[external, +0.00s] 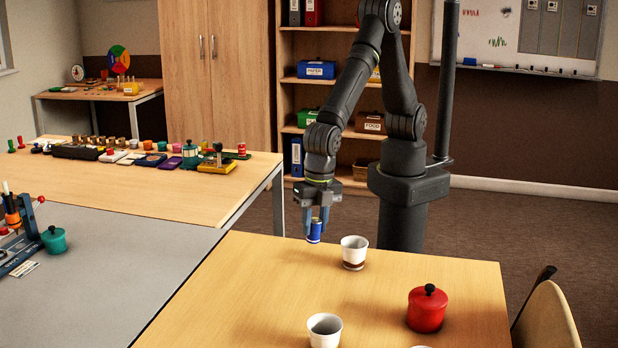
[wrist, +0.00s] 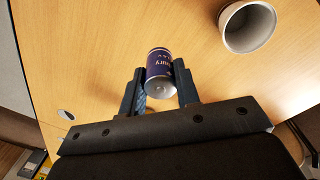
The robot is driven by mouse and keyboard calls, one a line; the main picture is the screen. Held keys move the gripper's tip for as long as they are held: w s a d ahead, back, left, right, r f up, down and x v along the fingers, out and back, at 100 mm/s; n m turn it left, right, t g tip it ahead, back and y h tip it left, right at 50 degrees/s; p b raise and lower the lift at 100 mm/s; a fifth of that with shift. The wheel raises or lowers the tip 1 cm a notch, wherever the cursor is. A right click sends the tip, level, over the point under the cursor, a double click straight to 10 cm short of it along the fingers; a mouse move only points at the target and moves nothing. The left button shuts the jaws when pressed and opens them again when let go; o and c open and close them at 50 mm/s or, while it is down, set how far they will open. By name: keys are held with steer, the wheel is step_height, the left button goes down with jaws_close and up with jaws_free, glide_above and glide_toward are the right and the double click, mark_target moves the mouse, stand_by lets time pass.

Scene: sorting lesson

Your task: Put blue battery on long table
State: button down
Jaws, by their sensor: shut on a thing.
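The blue battery (external: 315,231) is a small cylinder held upright between the two fingers of my gripper (external: 316,222). In the wrist view the blue battery (wrist: 159,64) shows dark blue with pale lettering and a silver end, and my gripper (wrist: 160,82) is shut on it. It is at the far left part of the near wooden table (external: 240,290); I cannot tell whether it touches the top. A second wooden table (external: 190,200) with many small items stands behind at left. The pictures do not settle which is the long table.
A white cup (external: 354,250) with a brown base stands just right of the battery; it also shows in the wrist view (wrist: 247,26). Another white cup (external: 324,329) and a red lidded pot (external: 427,309) stand nearer. A grey table (external: 110,280) adjoins at left. The near table's left part is clear.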

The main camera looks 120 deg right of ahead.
steer(key=shift+a, duration=0.15)
steer(key=a+f, duration=0.2)
steer(key=a, duration=0.1)
steer(key=a+f, duration=0.2)
steer(key=a, duration=0.2)
steer(key=s+a+f, duration=0.1)
steer(key=a+f, duration=0.2)
steer(key=a, duration=0.1)
steer(key=shift+a, duration=0.25)
steer(key=shift+f, duration=1.75)
steer(key=shift+f, duration=0.2)
steer(key=c, duration=1.1)
jaws_free()
steer(key=shift+o, duration=0.5)
step_height(320, 180, up, 17)
steer(key=s, duration=0.1)
steer(key=shift+s+d+r, duration=0.15)
steer(key=shift+d+r, duration=0.05)
steer(key=shift+d, duration=0.05)
